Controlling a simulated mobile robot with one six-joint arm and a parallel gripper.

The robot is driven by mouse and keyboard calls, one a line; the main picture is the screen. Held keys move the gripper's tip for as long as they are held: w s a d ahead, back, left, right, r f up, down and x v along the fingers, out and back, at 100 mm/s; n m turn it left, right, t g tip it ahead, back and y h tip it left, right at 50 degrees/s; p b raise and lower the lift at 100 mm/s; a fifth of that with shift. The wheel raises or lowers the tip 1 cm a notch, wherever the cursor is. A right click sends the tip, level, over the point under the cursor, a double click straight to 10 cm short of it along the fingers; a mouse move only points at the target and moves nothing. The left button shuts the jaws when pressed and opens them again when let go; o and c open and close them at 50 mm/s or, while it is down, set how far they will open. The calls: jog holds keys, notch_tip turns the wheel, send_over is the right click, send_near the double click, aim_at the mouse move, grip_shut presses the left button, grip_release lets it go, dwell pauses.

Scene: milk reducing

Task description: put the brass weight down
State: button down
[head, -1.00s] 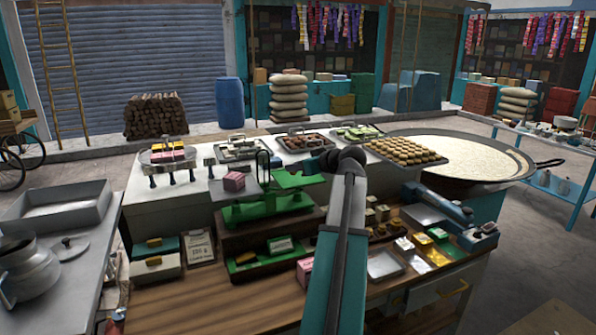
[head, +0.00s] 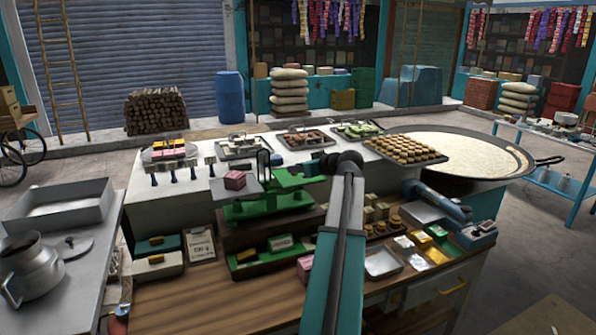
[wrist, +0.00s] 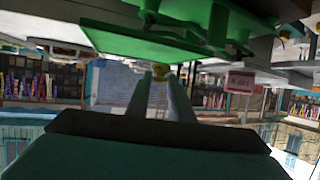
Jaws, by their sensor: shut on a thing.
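The green balance scale (head: 268,208) stands on a dark wooden base at the middle of the counter. My gripper (wrist: 160,74) is shut on the brass weight (wrist: 185,69), of which only a small yellow bit shows at the fingertips. The green pan (wrist: 135,40) fills the top of the wrist view, close to the fingers. In the head view my arm's dark end is just right of the green pan; the fingers and weight cannot be made out there.
Several small brass weights (head: 378,211) stand on the counter right of my arm. A small steel tray (head: 383,262) lies in front of them. Trays of sweets (head: 405,149) and a wide milk pan (head: 470,158) are behind. A price card (head: 199,245) stands at left.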

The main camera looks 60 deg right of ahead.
jog(key=shift+f, duration=0.8)
jog(key=shift+f, duration=0.15)
jog(key=c, duration=1.6)
grip_release()
jog(key=shift+o, duration=0.2)
jog(key=b+v, duration=0.3)
jog(key=v, duration=0.9)
jog(key=shift+r, duration=0.25)
jog(key=shift+a, duration=0.1)
